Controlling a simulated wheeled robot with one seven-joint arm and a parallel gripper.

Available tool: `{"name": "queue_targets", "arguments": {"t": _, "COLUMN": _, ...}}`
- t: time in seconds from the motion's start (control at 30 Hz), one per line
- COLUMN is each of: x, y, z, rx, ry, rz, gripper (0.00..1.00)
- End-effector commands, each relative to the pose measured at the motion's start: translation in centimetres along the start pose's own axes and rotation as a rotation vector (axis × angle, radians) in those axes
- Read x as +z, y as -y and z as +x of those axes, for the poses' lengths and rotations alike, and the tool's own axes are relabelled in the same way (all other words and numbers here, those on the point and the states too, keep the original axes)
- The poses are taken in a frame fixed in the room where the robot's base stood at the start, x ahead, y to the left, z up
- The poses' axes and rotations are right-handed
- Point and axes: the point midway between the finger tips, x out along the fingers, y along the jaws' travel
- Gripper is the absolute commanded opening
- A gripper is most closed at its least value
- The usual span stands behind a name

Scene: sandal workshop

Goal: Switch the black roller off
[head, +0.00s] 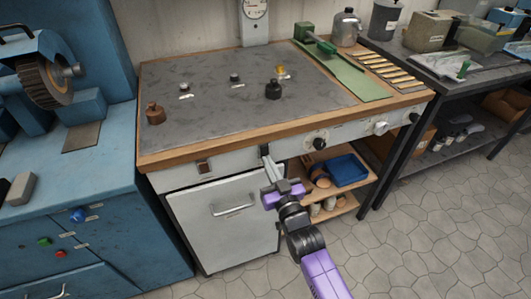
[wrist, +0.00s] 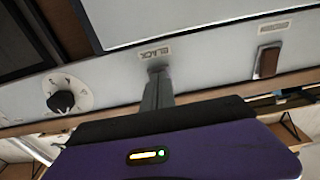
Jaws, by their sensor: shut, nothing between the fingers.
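My gripper (head: 266,152) is shut and empty, its tips at the bench's front panel (head: 255,157). In the wrist view the narrow shut fingers (wrist: 158,76) end right by a small label reading BLACK (wrist: 155,53), which appears upside down. Any switch at that label is hidden behind the fingers; I cannot tell whether they touch it. A brown rocker switch (wrist: 268,62) with its own label sits apart to the right; it is the brown switch (head: 204,167) left of my gripper in the head view. I cannot identify the black roller with certainty.
A black dial (head: 319,143) is right of my gripper; it also shows in the wrist view (wrist: 62,101). A white knob (head: 380,127) is further right. Below are a white cabinet door (head: 228,213) and a shelf with a blue tray (head: 348,169). A blue machine (head: 90,155) stands left.

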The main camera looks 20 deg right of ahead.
Motion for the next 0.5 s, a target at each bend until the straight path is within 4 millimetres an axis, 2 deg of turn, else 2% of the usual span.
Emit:
{"name": "queue_targets", "arguments": {"t": 0.27, "x": -0.1, "y": 0.0, "z": 0.1, "rx": 0.000, "ry": 0.000, "rz": 0.000, "gripper": 0.00}}
{"name": "queue_targets", "arguments": {"t": 0.5, "x": -0.3, "y": 0.0, "z": -2.0, "rx": 0.000, "ry": 0.001, "rz": -0.001, "gripper": 0.00}}
